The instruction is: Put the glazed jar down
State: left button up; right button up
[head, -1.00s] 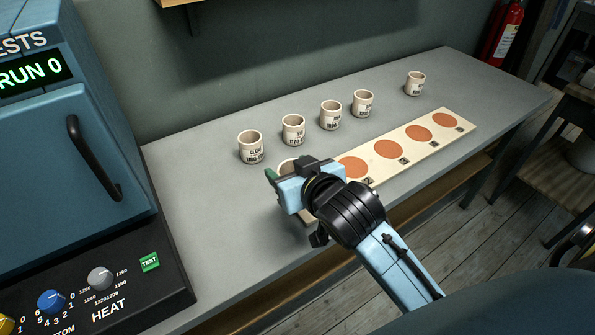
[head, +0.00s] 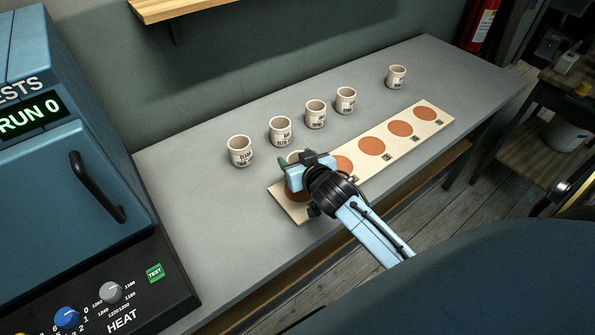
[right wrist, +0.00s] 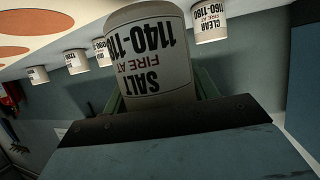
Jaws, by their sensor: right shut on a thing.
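My right gripper (head: 297,162) is shut on a cream glazed jar (head: 293,154), whose rim shows between the fingers in the head view. The gripper is over the left end of a pale board (head: 282,205) with a row of terracotta discs. The leftmost disc (head: 296,195) is partly hidden under the gripper. I cannot tell whether the jar touches anything below. My left gripper is not in view.
Several similar labelled jars stand in a row behind the board, the nearest being the CLEAR jar (head: 240,151). One jar (head: 397,77) stands apart at the back right. A blue kiln (head: 65,190) is at the left. The grey table (head: 195,235) is bare left of the board.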

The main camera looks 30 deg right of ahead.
jog(key=shift+f+b, duration=0.4)
jog(key=shift+f, duration=1.4)
jog(key=shift+f, duration=0.2)
jog(key=o, duration=1.1)
jog(key=shift+c, duration=0.2)
jog(key=shift+r, duration=0.15)
jog(key=p+v, duration=0.1)
jog(key=v, duration=1.1)
